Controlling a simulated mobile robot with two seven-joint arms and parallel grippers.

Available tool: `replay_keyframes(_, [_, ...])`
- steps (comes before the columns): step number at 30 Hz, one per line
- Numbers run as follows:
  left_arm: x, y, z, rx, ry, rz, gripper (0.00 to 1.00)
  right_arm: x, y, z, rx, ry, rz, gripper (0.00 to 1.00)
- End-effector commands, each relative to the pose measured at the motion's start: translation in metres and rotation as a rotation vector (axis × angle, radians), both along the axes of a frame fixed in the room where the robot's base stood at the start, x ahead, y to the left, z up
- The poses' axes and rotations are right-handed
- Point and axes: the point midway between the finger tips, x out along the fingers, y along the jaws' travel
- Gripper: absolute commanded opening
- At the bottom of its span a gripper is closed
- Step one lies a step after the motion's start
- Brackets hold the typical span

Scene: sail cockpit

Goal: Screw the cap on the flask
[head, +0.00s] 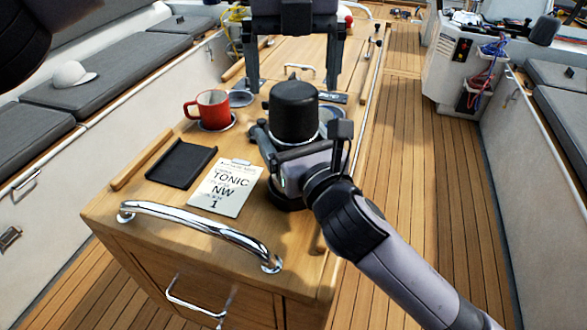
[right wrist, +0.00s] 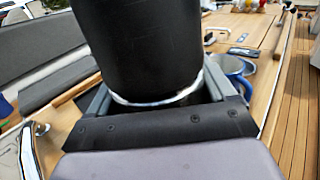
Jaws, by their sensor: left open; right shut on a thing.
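The black cap (head: 294,112) sits upright on top of the flask, and it fills the upper middle of the right wrist view (right wrist: 138,45). A pale metal ring shows just under it. I cannot tell how tightly it is seated. The flask (head: 284,196) stands on the wooden cockpit table, mostly hidden by my right gripper; its dark base shows. My right gripper (head: 297,143) is shut on the flask body below the cap. My left gripper (head: 293,84) is open and empty beyond the cap, fingers pointing down, apart from it.
A chrome rail (head: 195,228) runs along the near edge.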

Motion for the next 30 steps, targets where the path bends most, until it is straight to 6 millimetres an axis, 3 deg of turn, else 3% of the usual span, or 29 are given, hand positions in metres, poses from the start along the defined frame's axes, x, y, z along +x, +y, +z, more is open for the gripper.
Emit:
replay_keyframes(9, [0.0,0.0,-0.047,0.002,0.001,0.001,0.98,0.0,0.0,0.0,0.0,0.001,-0.001,0.0])
replay_keyframes(22, [0.0,0.0,-0.058,0.001,0.0,0.001,0.98,0.0,0.0,0.0,0.0,0.001,-0.001,0.0])
replay_keyframes(23, [0.0,0.0,-0.058,0.001,0.0,0.001,0.94,0.0,0.0,0.0,0.0,0.001,-0.001,0.0])
replay_keyframes(27, [0.0,0.0,-0.058,0.001,0.0,0.001,0.49,0.0,0.0,0.0,0.0,0.001,-0.001,0.0])
replay_keyframes(28, [0.0,0.0,-0.057,0.001,0.0,0.001,0.42,0.0,0.0,0.0,0.0,0.001,-0.001,0.0])
replay_keyframes(30, [0.0,0.0,-0.057,0.001,0.0,0.0,0.42,0.0,0.0,0.0,0.0,0.001,-0.001,0.0])
